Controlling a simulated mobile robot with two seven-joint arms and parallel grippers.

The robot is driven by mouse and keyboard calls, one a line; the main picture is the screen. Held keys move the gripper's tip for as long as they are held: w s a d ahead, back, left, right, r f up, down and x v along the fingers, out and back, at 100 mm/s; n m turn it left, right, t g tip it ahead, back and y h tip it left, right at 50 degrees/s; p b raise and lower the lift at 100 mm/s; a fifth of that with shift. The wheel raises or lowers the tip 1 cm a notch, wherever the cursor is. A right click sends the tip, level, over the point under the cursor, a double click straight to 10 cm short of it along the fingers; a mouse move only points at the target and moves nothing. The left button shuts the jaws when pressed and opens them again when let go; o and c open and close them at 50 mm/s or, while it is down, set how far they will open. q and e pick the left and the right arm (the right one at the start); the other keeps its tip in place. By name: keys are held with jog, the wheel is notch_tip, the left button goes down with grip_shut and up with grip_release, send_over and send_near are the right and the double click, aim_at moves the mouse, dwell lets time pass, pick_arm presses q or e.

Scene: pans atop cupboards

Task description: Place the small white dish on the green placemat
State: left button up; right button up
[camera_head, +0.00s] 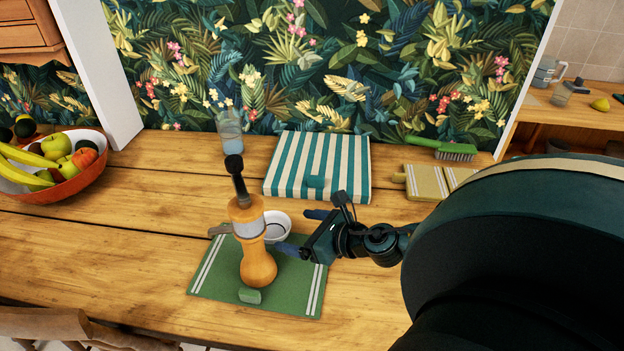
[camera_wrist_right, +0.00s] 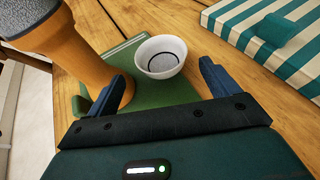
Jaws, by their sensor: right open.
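The small white dish (camera_head: 280,231) is a round bowl with a dark ring inside, upright at the far edge of the green placemat (camera_head: 207,280). My right gripper (camera_head: 297,232) is open at the dish's right side. In the right wrist view, the dish (camera_wrist_right: 160,57) shows whole, ahead of and between the open fingers (camera_wrist_right: 163,77), which are not closed on it. My left gripper is not in view.
A tall orange-wood mill (camera_head: 258,262) stands on the mat, close left of the dish. A small green block (camera_head: 250,296) lies at the mat's front edge. The table's left middle is clear.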

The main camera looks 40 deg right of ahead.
jog(key=shift+v, duration=1.5)
jog(key=shift+r, duration=0.1)
